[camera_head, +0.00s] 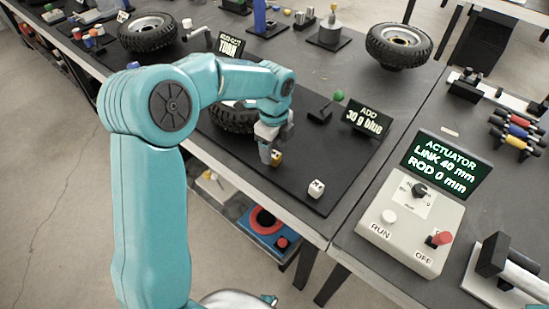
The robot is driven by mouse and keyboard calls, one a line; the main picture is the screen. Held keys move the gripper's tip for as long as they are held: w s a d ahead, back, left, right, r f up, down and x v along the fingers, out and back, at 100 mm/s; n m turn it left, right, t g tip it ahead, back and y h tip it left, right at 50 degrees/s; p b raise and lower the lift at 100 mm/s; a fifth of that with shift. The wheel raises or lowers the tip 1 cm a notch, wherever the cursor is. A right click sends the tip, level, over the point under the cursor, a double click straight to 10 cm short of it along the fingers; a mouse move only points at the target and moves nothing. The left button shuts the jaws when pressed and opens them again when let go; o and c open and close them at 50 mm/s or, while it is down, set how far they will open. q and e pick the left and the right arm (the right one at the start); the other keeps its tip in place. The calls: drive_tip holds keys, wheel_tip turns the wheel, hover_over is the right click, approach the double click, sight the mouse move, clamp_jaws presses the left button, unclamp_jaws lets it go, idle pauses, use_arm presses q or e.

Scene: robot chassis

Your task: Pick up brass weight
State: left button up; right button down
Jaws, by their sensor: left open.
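A small yellow-gold block (277,159), which looks like the brass weight, sits on the black mat (290,188) in the middle of the view. My left gripper (269,150) points down right at it and partly hides it. The gripper is open. I cannot tell whether its fingers are around the block or just beside it. A small white block (316,188) with dark marking lies on the mat to the right. My right gripper is not in view.
A wheel (233,118) lies behind my left arm. A small sign reading "ADD 30 g blue" (368,121) and a green-knobbed lever (338,96) stand behind. The actuator control box (410,225) is at right. The mat's front edge is near.

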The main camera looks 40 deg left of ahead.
sight(275, 154)
use_arm(q)
wheel_tip(275, 154, down, 4)
drive_tip(key=shift+w+r, duration=0.1)
drive_tip(key=shift+w, duration=0.05)
drive_tip(key=c, duration=1)
drive_tip(key=shift+r, duration=0.2)
